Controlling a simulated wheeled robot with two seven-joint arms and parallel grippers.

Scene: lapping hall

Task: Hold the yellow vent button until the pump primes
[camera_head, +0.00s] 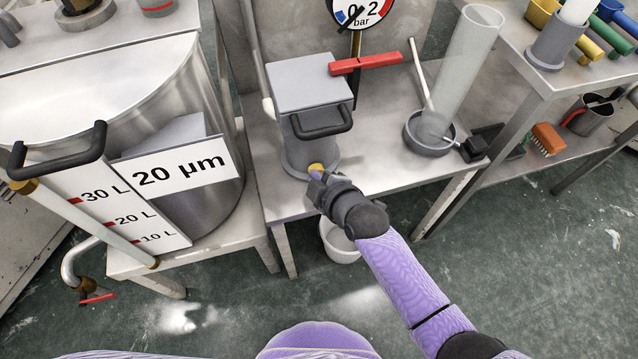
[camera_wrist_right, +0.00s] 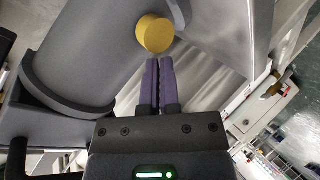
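The yellow vent button (camera_head: 316,168) is a round cap low on the front of a grey pump (camera_head: 308,140) with a square top and a dark handle. It also shows in the right wrist view (camera_wrist_right: 154,33), just beyond my fingertips. My right gripper (camera_head: 319,177) is at the button, its two purple fingers side by side with nothing between them. In the right wrist view the fingertips (camera_wrist_right: 159,62) meet the button's lower edge; I cannot tell whether they press on it. My left gripper is not in view.
A gauge (camera_head: 360,10) marked bar stands behind the pump, its reading cut off. A red lever (camera_head: 366,63) sticks out at the pump's right. A steel tank (camera_head: 110,85) stands left. A clear cylinder (camera_head: 468,60) stands right. A white bucket (camera_head: 340,245) is below.

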